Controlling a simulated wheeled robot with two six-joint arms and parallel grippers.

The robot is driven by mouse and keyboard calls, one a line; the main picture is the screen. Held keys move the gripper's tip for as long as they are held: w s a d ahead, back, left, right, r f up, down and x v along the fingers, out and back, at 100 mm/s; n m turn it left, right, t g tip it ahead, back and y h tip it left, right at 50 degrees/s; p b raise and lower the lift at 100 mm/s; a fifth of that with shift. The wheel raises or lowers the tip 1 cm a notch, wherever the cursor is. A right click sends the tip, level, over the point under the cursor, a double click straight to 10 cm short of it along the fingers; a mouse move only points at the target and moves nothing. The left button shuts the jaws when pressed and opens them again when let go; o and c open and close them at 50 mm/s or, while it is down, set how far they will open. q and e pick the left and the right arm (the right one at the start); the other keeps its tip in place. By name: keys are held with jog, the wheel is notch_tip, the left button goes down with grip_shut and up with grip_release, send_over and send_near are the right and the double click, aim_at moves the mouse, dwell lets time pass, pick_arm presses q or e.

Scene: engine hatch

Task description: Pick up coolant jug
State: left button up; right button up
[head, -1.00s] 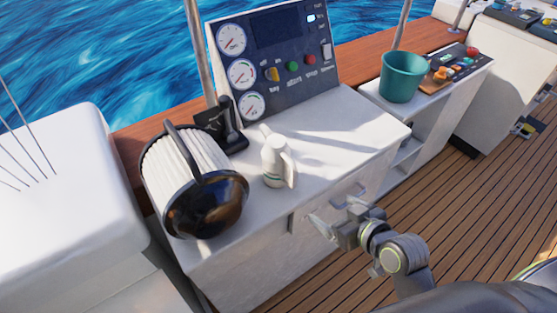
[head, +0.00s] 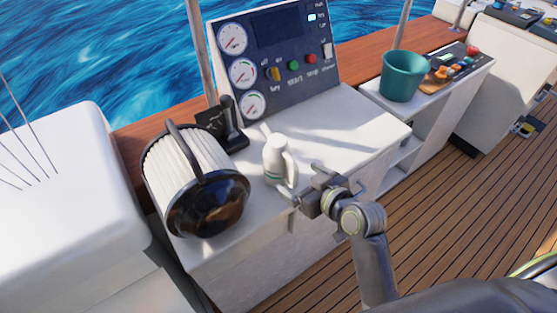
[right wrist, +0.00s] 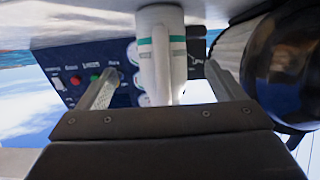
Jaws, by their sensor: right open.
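The coolant jug (head: 276,160) is a small white jug with a handle on its right side and a teal band near its base. It stands upright on the white console top. My right gripper (head: 304,187) is open at the jug's right front, close to the handle side. In the right wrist view the scene is upside down, and the jug (right wrist: 161,48) appears between the two spread fingers (right wrist: 160,78). I cannot tell whether a finger touches it. My left gripper is not in view.
A teal bucket (head: 403,76) stands further right. The console top right of the jug is clear.

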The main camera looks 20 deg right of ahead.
aim_at(287, 178)
jog(key=shift+p+x, duration=0.45)
jog(key=shift+x, duration=2.45)
jog(key=shift+a+r, duration=0.1)
jog(key=shift+a, duration=0.05)
jog(key=shift+c, duration=0.4)
jog(key=shift+r, duration=0.1)
jog(key=c, duration=1.4)
